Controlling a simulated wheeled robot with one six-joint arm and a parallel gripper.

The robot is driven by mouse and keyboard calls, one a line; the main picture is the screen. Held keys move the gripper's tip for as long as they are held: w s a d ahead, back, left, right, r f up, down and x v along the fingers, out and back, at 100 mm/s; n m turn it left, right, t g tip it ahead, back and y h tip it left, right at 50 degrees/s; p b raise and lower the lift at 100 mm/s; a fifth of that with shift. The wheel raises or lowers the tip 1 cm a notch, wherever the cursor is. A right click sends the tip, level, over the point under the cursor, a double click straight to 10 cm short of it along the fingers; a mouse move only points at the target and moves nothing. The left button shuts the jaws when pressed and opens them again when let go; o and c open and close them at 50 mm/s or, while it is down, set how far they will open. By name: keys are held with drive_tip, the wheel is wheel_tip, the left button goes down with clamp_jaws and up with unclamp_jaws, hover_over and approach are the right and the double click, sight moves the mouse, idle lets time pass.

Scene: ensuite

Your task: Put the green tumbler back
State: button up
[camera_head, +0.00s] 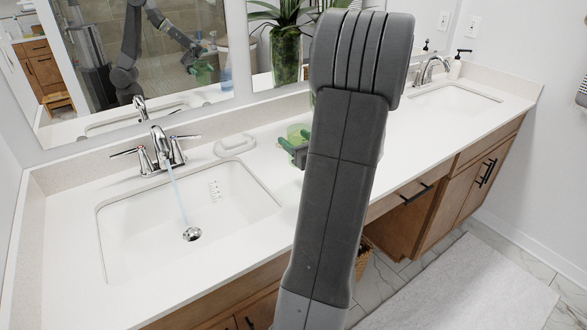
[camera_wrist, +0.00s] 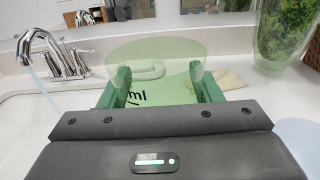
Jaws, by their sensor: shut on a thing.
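The green tumbler (camera_wrist: 155,58) is translucent, and its wide rim shows between my gripper's two green fingers in the wrist view. Dark "ml" lettering shows between the fingers. My gripper (camera_wrist: 157,88) is shut on the tumbler. In the head view, the tumbler (camera_head: 297,132) and the finger parts of my gripper (camera_head: 291,150) show over the counter between the sinks, partly hidden behind my arm. I cannot tell whether the tumbler touches the counter. A pale oval dish (camera_head: 235,145) lies behind the left sink, left of the tumbler.
Water runs from the left faucet (camera_head: 160,150) into the left sink (camera_head: 125,232). A leafy plant in a green glass vase (camera_wrist: 285,35) stands right of the tumbler. A beige item (camera_wrist: 229,80) lies near the vase. The right sink (camera_head: 455,103) is farther off. A mirror (camera_head: 85,40) backs the counter.

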drive_tip(key=shift+f, duration=3.7)
drive_tip(key=shift+f, duration=0.15)
drive_tip(key=o, duration=1)
drive_tip(key=shift+o, duration=0.2)
drive_tip(key=shift+r, duration=0.25)
drive_tip(key=b+v, duration=0.1)
drive_tip(key=v, duration=1.1)
drive_tip(key=shift+f, duration=0.1)
